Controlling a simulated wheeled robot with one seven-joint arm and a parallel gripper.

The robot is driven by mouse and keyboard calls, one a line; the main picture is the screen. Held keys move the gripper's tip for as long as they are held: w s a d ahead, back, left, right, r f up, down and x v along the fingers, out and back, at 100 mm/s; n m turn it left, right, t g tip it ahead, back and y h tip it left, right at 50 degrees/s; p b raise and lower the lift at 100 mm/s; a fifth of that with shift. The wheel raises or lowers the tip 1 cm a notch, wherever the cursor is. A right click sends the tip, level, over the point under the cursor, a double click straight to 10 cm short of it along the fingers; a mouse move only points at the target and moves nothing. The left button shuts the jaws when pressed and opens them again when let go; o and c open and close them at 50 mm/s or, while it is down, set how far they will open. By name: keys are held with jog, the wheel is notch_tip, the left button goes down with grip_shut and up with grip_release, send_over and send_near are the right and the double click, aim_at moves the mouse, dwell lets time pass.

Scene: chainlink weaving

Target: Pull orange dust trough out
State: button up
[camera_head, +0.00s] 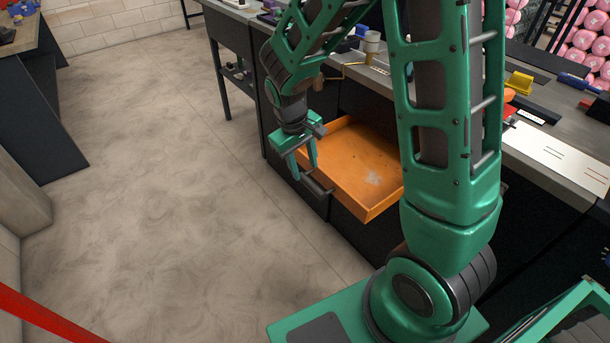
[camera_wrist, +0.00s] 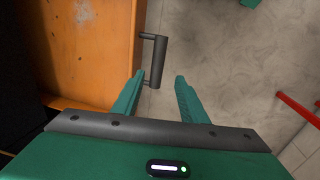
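The orange dust trough (camera_head: 350,160) stands well out of the dark workbench front in the head view, with a pale dust patch on its floor. It also fills the left of the wrist view (camera_wrist: 95,60). Its dark bar handle (camera_wrist: 157,62) sticks out from the front wall, and it shows in the head view too (camera_head: 318,184). My gripper (camera_head: 305,174) is open at the front of the trough. In the wrist view the near end of the handle lies between the two green fingertips (camera_wrist: 159,76), closer to the left one. I cannot tell whether they touch.
The concrete floor (camera_head: 190,180) in front of the trough is clear. The workbench top (camera_head: 550,110) carries tools and small parts. A red bar (camera_head: 45,318) crosses the lower left of the head view. Another dark bench (camera_head: 40,110) stands at the far left.

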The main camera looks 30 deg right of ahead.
jog(key=r, duration=0.3)
jog(key=shift+a+r, duration=0.15)
jog(key=shift+a, duration=0.15)
jog(key=s+d+r+m+y, duration=0.1)
jog(key=s+d+r+m, duration=0.2)
jog(key=s+d+r, duration=0.35)
jog(key=s+d+r+m, duration=0.35)
jog(key=s+d, duration=0.35)
jog(key=s, duration=0.4)
jog(key=s+r+m+y, duration=0.1)
jog(key=s+m, duration=0.1)
jog(key=s, duration=0.6)
jog(key=shift+s+d+r, duration=0.25)
jog(key=shift+s+d, duration=0.05)
jog(key=shift+s, duration=0.1)
